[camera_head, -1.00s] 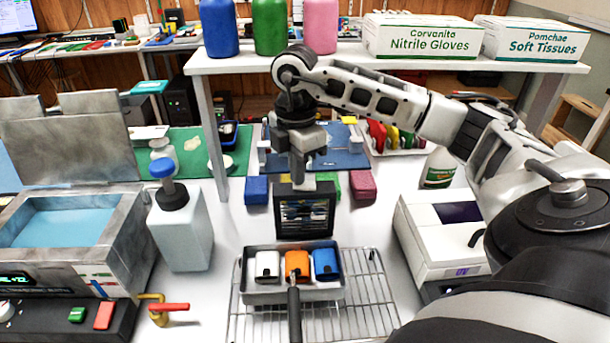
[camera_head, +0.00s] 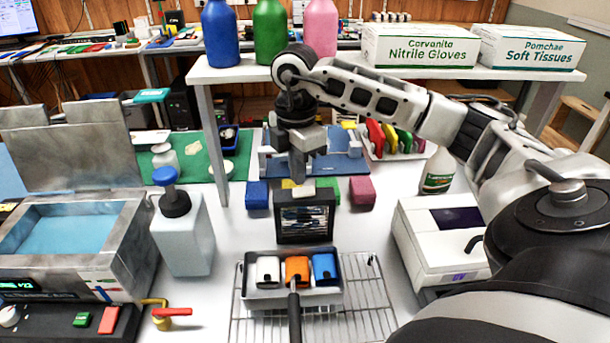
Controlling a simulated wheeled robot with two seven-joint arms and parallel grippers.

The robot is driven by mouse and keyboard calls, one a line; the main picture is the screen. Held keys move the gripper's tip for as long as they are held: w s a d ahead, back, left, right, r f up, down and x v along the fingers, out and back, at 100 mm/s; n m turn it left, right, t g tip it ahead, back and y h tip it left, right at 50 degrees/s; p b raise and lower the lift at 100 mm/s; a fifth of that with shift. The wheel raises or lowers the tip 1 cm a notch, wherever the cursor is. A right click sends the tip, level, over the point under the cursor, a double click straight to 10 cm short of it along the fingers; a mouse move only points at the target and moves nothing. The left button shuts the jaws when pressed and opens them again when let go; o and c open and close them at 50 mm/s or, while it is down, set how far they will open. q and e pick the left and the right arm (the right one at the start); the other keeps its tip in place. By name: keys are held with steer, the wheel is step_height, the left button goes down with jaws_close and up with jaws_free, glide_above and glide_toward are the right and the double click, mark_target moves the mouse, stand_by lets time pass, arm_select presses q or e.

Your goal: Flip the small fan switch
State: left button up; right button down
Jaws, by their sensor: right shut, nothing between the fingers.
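The small fan (camera_head: 305,219) is a dark, square-framed box standing upright on the white table behind the wire rack. A pale piece (camera_head: 304,190) shows on its top edge; I cannot tell whether it is the switch or which way it is set. My right gripper (camera_head: 298,180) points down at the fan's top, with its fingers shut and empty. The fingertips overlap the fan's top edge in the picture, and I cannot tell whether they touch it. My left gripper is not in view.
A tray (camera_head: 290,297) with white, orange and blue items sits on the wire rack (camera_head: 362,315). A pump bottle (camera_head: 183,238) and an open metal bath (camera_head: 125,235) stand at left. A white device (camera_head: 425,240) stands at right. Coloured blocks (camera_head: 361,193) lie behind the fan.

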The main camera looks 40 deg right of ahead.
mark_target(297, 192)
steer(key=shift+r+p, duration=1.65)
steer(key=shift+r, duration=0.65)
